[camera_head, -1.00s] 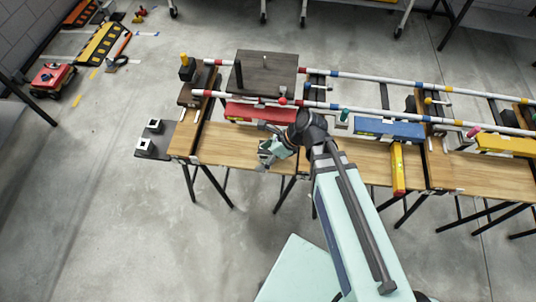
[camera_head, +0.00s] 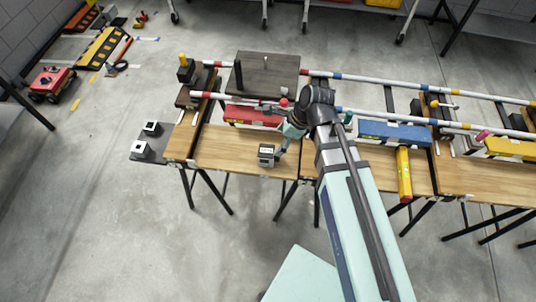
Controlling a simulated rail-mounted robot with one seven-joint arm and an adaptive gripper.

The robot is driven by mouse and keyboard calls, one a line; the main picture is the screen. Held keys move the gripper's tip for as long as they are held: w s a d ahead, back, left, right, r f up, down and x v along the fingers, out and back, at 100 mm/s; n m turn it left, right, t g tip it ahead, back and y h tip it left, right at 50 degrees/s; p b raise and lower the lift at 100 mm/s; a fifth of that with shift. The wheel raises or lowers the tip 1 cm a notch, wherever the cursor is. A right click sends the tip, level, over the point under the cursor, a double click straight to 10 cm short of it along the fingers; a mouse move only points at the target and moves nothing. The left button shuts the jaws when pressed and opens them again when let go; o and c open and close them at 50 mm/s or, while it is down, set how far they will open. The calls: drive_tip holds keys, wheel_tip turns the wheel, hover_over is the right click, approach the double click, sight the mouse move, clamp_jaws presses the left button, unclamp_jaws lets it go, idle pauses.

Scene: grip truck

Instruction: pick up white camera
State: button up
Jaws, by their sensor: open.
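A small box-shaped device with a pale top and dark sides (camera_head: 266,154), which looks like the white camera, stands on the left wooden tabletop (camera_head: 220,148), near its front edge. My gripper is open and appears empty. It is small in this view, and I cannot tell whether a finger touches the device.
Two white blocks with dark tops (camera_head: 141,149) sit on a dark plate at the left end. A red box (camera_head: 251,114) lies behind the device, with striped rails (camera_head: 375,80) further back. A blue box (camera_head: 394,131) and a yellow level (camera_head: 404,174) are at right.

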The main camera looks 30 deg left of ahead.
sight(270, 151)
drive_tip(key=p+x, duration=0.1)
drive_tip(key=x, duration=0.6)
drive_tip(key=shift+a+f, duration=0.1)
drive_tip(key=shift+f, duration=0.05)
drive_tip(key=shift+a+p+x, duration=0.2)
drive_tip(key=shift+p+x, duration=0.6)
drive_tip(key=shift+x, duration=1.85)
drive_tip(key=shift+c, duration=0.3)
drive_tip(key=shift+w, duration=0.1)
drive_tip(key=c, duration=1.4)
